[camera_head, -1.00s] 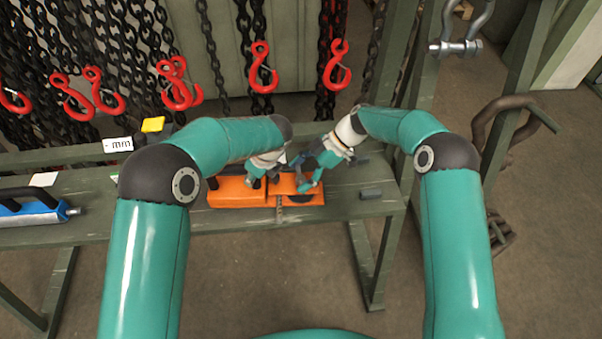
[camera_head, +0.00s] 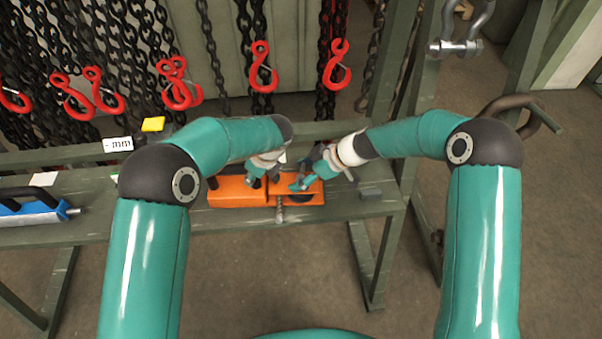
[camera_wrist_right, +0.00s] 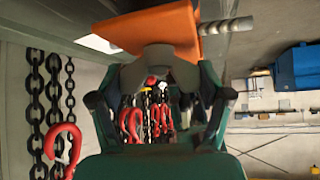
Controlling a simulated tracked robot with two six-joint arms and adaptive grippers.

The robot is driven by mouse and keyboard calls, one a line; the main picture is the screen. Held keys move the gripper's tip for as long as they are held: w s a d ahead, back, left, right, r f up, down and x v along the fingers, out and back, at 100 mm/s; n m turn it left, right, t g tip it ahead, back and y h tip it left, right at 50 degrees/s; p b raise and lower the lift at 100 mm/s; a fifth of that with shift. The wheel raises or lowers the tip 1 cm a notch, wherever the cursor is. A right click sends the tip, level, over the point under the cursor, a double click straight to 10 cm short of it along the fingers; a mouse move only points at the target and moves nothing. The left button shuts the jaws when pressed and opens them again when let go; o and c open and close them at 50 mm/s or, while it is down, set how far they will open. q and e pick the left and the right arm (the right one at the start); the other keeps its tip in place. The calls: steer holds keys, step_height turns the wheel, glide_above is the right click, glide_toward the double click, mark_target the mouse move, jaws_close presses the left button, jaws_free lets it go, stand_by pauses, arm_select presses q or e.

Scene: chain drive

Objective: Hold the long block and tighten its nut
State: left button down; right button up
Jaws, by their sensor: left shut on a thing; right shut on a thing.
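The long orange block (camera_head: 232,194) lies on the green bench, with a grey threaded rod (camera_head: 279,210) sticking out at its front. In the right wrist view the orange block (camera_wrist_right: 160,30) and its rod (camera_wrist_right: 228,26) show at the top. My left gripper (camera_head: 262,178) is shut at the block's top; its fingertips are partly hidden by my own wrist. My right gripper (camera_head: 300,186) is at the block's right part. In the right wrist view its fingers are shut around a grey part (camera_wrist_right: 158,56) against the block, which looks like the nut.
A blue tool (camera_head: 35,208) lies at the bench's left. Red hooks (camera_head: 262,68) on chains hang behind the bench. A yellow piece (camera_head: 153,124) and an "mm" label (camera_head: 118,144) stand at the back left.

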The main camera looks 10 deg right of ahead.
steer(key=m+t+h, duration=0.1)
steer(key=m+t, duration=0.1)
steer(key=m, duration=0.1)
steer(key=shift+w+a+r, duration=0.1)
steer(key=shift+r, duration=0.05)
steer(key=shift+m+h, duration=0.3)
steer(key=shift+m, duration=0.1)
steer(key=o, duration=1.1)
steer(key=v, duration=1.2)
steer(key=shift+s+f, duration=0.3)
